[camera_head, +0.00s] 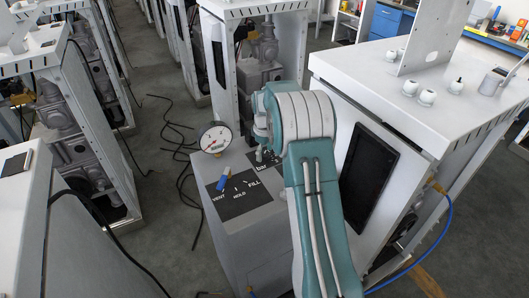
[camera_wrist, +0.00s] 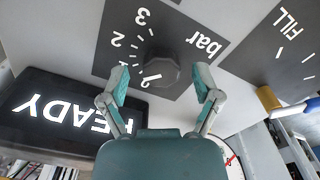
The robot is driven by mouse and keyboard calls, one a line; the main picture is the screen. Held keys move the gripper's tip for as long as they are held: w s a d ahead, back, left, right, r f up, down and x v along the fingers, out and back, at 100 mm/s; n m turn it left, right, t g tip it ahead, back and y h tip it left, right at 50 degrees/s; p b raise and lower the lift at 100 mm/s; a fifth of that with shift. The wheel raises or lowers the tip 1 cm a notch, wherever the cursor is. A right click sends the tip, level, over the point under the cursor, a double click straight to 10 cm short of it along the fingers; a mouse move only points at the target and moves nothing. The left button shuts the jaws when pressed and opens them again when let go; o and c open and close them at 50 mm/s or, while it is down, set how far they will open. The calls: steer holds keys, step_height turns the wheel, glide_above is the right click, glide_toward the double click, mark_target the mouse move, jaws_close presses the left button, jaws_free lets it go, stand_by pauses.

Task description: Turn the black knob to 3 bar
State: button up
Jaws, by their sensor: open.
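The black knob (camera_wrist: 155,73) shows in the wrist view as a dark, many-sided cap on a dark plate (camera_wrist: 185,20) marked "bar" with white ticks and numerals, 2 and 3 among them. Which mark the knob points to cannot be told. My gripper (camera_wrist: 162,82) is open, its two teal-padded fingers spread on either side of the knob, with nothing clamped. Gaps show between pads and knob. In the head view the "bar" plate (camera_head: 262,160) is partly covered by my arm, and the knob and fingertips are not clearly seen.
A round pressure gauge (camera_head: 214,138) stands beside the plates. A blue-handled lever (camera_head: 224,181) sits on the VENT/HOLD/FILL plate (camera_head: 240,203). A lit READY display (camera_wrist: 70,115) is close to the left finger. White cabinets stand around; black cables (camera_head: 185,170) lie on the floor.

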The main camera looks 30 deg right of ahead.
jaws_close()
steer(key=shift+f+m, duration=0.1)
steer(key=shift+m, duration=0.2)
steer(key=m, duration=0.3)
steer(key=shift+m, duration=0.4)
steer(key=m, duration=0.4)
steer(key=shift+m, duration=0.3)
steer(key=m, duration=0.4)
steer(key=shift+a+m, duration=0.1)
steer(key=shift+m, duration=2.3)
steer(key=shift+f, duration=0.1)
